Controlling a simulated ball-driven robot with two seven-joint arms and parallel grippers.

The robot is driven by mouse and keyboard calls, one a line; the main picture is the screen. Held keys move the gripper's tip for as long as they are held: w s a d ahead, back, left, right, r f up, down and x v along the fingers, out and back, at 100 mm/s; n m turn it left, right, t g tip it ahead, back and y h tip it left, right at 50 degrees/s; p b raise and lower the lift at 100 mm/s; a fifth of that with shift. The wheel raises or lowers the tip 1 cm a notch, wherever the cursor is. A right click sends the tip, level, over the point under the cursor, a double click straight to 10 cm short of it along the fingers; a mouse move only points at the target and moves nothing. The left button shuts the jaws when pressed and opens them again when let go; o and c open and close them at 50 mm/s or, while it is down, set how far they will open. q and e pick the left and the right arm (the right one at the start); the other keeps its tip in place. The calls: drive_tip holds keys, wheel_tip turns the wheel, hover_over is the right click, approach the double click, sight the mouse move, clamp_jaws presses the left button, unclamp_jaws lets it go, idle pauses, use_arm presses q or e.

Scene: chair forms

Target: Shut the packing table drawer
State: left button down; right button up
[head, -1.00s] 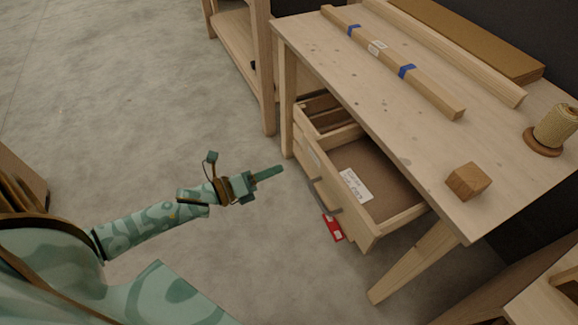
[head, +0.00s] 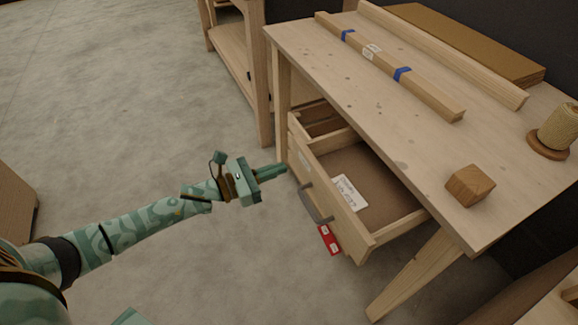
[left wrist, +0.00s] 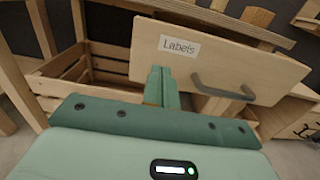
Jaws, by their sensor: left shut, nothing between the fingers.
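The packing table (head: 350,85) stands at the right in the head view. Its drawer (head: 352,219) is pulled out below the top, with a white printed paper (head: 350,192) inside. In the left wrist view the fingers (left wrist: 161,80) overlap the front below the tag; contact cannot be told. My right gripper is not in view.
A red tag (head: 329,240) shows below the drawer. Another wooden rack (head: 235,62) stands behind.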

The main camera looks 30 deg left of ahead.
sight(300, 161)
use_arm(q)
drive_tip(key=x, duration=0.2)
drive_tip(key=shift+w+d+f, duration=0.1)
drive_tip(key=shift+w+d, duration=0.05)
drive_tip(key=shift+w, duration=0.05)
drive_tip(key=shift+w+d+b, duration=0.35)
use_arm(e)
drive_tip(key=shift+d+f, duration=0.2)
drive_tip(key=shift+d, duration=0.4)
use_arm(q)
drive_tip(key=shift+w, duration=0.1)
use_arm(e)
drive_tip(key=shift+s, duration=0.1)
